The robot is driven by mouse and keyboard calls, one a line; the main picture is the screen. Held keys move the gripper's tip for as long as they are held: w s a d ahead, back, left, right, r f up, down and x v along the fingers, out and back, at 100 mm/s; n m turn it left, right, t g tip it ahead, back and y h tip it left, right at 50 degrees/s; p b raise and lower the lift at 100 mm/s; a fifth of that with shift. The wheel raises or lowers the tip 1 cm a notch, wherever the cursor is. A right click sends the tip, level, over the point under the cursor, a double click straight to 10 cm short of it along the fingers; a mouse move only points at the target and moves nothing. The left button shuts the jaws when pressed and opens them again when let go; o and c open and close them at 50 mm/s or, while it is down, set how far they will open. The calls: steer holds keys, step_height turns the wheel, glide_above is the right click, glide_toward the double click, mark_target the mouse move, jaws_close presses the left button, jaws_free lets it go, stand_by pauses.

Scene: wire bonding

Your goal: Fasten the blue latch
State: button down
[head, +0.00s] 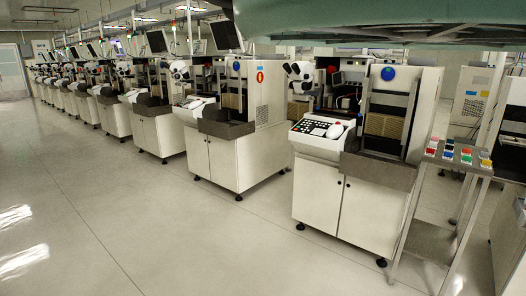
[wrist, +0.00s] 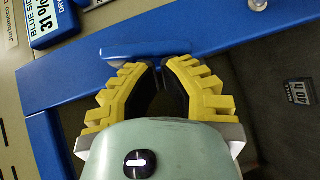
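A blue latch (wrist: 122,50) shows in the wrist view as a raised blue bar, lying against a blue frame (wrist: 60,91). My gripper (wrist: 158,68) has yellow ridged fingers that curve in towards each other, with their tips at the lower edge of the latch. A narrow dark gap shows between the fingers, with a little blue between the tips. Whether the fingers grip the latch or only stand close to it cannot be told. The part of the latch behind the tips is hidden. I cannot make out the latch or my gripper in the head view.
In the wrist view, a blue label box (wrist: 48,20) is at the upper left and a small dark label (wrist: 299,92) is at the right. In the head view, bonding machines (head: 222,152) stand in a row, a button stand (head: 452,158) is at the right, and the floor (head: 100,190) is clear.

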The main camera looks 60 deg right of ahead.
steer(key=f+n+t+y+b, duration=0.1)
steer(key=b, duration=0.1)
steer(key=shift+w+n+b, duration=0.3)
steer(key=shift+w, duration=0.1)
steer(key=shift+w+r+t, duration=0.1)
steer(key=shift+t, duration=0.2)
steer(key=shift+d, duration=0.1)
